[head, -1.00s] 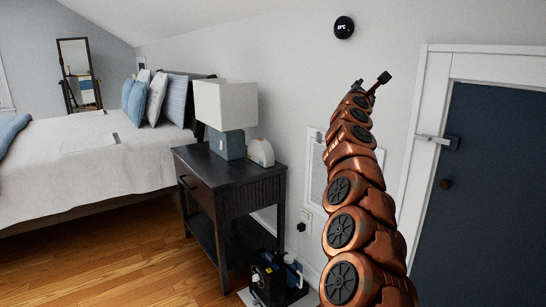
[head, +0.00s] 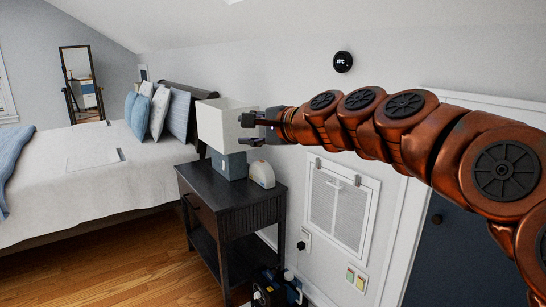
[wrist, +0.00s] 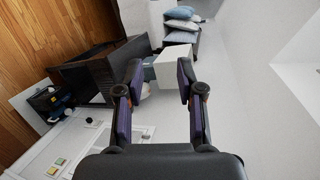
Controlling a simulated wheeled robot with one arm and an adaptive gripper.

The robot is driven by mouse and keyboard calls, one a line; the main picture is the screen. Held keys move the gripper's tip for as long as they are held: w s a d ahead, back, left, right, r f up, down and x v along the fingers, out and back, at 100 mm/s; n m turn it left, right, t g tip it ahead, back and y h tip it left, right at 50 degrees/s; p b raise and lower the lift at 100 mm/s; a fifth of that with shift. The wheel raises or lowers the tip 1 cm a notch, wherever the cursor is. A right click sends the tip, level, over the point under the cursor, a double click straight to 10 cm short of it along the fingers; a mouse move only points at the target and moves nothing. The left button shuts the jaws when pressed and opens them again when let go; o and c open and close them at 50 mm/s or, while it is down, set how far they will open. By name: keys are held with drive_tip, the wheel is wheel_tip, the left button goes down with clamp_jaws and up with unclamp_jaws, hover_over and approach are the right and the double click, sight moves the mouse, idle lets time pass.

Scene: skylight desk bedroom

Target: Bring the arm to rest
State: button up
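My copper-coloured arm reaches from the right edge of the head view across to the left. My gripper (head: 250,130) is at its end, in front of the lamp's white shade and above the nightstand. In the wrist view my gripper (wrist: 157,85) has its two fingers spread wide apart with nothing between them. Whether the fingers touch the lamp shade cannot be told for certain; in the wrist view the shade (wrist: 174,65) appears beyond the fingertips.
A dark nightstand (head: 200,198) carries the lamp (head: 218,122) and a small white device (head: 261,174). A bed (head: 60,180) is at left. A vent panel (head: 340,208), a thermostat (head: 343,62) and a dark blue door (head: 440,265) are on the right. Wood floor is clear at lower left.

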drive_tip(key=s+d+f+n+g+h+p, duration=0.2)
drive_tip(key=s+d+f+n+g+h, duration=0.15)
drive_tip(key=s+f, duration=0.55)
drive_tip(key=s+d+f+n+g+h+p, duration=0.2)
drive_tip(key=s+d+f+n+g+p, duration=0.15)
drive_tip(key=s+f, duration=0.45)
drive_tip(key=s+d+f+n+g+h+p, duration=0.2)
drive_tip(key=s+d, duration=0.6)
drive_tip(key=s, duration=0.4)
drive_tip(key=s+d+f+n+g+h+p, duration=0.2)
drive_tip(key=s+d+f, duration=0.3)
drive_tip(key=s, duration=0.8)
drive_tip(key=d+g+h, duration=0.1)
drive_tip(key=d, duration=0.2)
drive_tip(key=shift+d+f, duration=0.15)
drive_tip(key=shift+h, duration=0.25)
